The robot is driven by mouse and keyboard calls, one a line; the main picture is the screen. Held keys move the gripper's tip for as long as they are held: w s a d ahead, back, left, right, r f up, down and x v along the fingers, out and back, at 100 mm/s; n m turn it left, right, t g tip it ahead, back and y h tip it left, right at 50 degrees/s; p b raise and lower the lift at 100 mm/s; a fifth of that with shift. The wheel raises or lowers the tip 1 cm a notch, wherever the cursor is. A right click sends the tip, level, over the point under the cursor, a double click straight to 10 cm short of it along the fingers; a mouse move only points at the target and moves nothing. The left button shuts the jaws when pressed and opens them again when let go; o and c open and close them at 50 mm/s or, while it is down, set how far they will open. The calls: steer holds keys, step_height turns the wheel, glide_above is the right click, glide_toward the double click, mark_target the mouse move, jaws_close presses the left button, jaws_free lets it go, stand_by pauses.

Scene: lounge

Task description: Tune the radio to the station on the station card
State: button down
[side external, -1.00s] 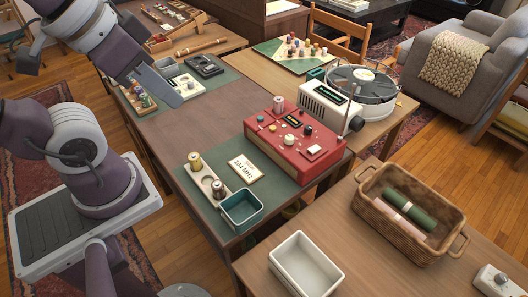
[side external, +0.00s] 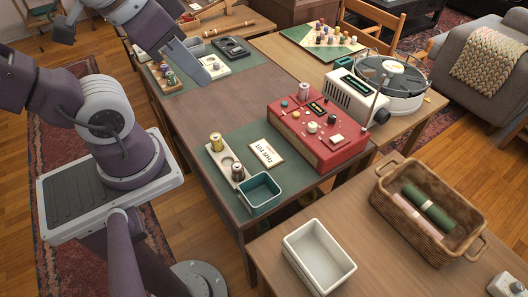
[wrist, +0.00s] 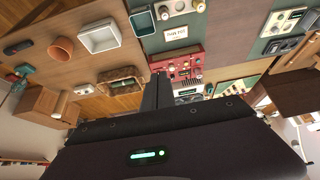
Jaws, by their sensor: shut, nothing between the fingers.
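The red radio (side external: 322,150) sits at the right end of the dark table, with several knobs, a small dark display and a thin antenna at its back right corner. It also shows in the wrist view (wrist: 187,50). The station card (side external: 267,152), white with a brown edge, lies flat left of the radio; its print looks like "104 MHz", but is too small to be sure. My gripper (side external: 205,78) is over the table's far left part, well apart from the radio and near a cream device. In the wrist view my gripper (wrist: 157,78) is shut and empty.
A wooden holder with cylinders (side external: 226,162) and a teal bin (side external: 260,205) stand near the card. A cream unit (side external: 356,95) and turntable (side external: 392,85) are behind the radio. A white bin (side external: 318,250) and wicker basket (side external: 430,250) stand in front. The table's middle is clear.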

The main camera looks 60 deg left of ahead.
steer(key=c, duration=2.1)
jaws_free()
steer(key=o, duration=1)
steer(key=w+n, duration=0.2)
steer(key=w+n+g+h, duration=0.1)
steer(key=w+n, duration=0.1)
steer(key=w, duration=0.1)
steer(key=w+d+n, duration=0.1)
steer(key=w+n, duration=0.1)
steer(key=w, duration=0.1)
steer(key=shift+w+r+g, duration=0.15)
steer(key=shift+r+g, duration=0.25)
steer(key=n+g+y, duration=0.1)
steer(key=n+g, duration=0.3)
steer(key=n, duration=1.5)
glide_above(312, 124)
step_height(312, 124, down, 23)
steer(key=shift+r, duration=0.15)
step_height(312, 124, down, 7)
steer(key=shift+r, duration=0.2)
steer(key=shift+f, duration=0.25)
jaws_close()
